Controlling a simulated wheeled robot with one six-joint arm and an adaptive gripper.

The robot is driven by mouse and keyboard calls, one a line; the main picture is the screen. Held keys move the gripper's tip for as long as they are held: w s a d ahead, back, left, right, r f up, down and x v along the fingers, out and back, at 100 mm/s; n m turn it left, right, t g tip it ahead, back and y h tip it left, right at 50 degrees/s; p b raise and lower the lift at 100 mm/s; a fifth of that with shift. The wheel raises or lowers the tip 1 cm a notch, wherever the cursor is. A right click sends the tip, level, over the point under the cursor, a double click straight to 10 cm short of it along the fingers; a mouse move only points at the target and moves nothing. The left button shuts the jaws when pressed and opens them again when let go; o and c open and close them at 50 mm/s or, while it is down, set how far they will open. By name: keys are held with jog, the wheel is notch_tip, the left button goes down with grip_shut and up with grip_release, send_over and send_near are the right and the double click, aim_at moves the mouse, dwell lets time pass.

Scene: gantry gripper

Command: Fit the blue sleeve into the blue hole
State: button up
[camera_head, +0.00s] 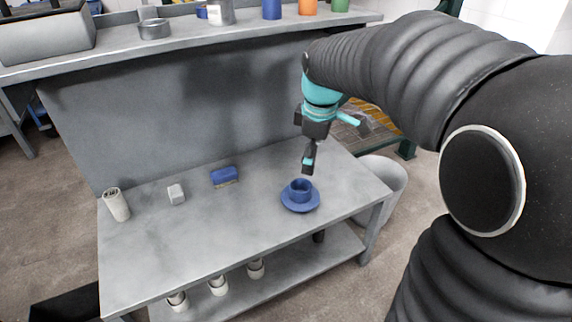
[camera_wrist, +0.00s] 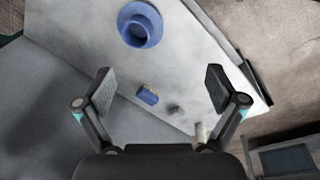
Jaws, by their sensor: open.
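No blue hole can be made out for certain. A blue cup-like piece (camera_head: 301,185) stands upright on a round blue saucer-like dish (camera_head: 299,206) near the right end of the grey table; I cannot tell whether it is the sleeve. In the wrist view the cup-like piece (camera_wrist: 136,30) and its dish (camera_wrist: 156,18) show at the top, beyond my fingertips. A blue cylinder (camera_head: 271,9), cut by the picture edge, stands on the upper shelf. My gripper (camera_head: 308,160) points down above and slightly behind the cup-like piece. In the wrist view its fingers (camera_wrist: 160,88) are wide apart with nothing held between them.
A blue block (camera_head: 224,175), a small whitish box (camera_head: 176,194) and a white roll (camera_head: 117,204) stand on the table (camera_head: 220,235). The upper shelf (camera_head: 190,42) holds orange (camera_head: 308,7) and green (camera_head: 340,5) cylinders. A pale bin (camera_head: 385,190) is right of the table. The front middle is clear.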

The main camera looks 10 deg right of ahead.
jog(key=w+f+n+g, duration=0.2)
jog(key=w+f+n, duration=0.35)
jog(key=w, duration=0.35)
send_near(300, 188)
jog(key=s+f, duration=0.1)
jog(key=f, duration=0.1)
jog(key=s+f, duration=0.1)
jog(key=f, duration=0.2)
jog(key=s+f, duration=0.1)
jog(key=f, duration=0.1)
jog(key=shift+a+f+b, duration=0.25)
jog(key=shift+b, duration=0.15)
jog(key=shift+c, duration=0.3)
jog(key=c, duration=1.4)
jog(key=shift+o, duration=0.2)
jog(key=shift+r, duration=0.1)
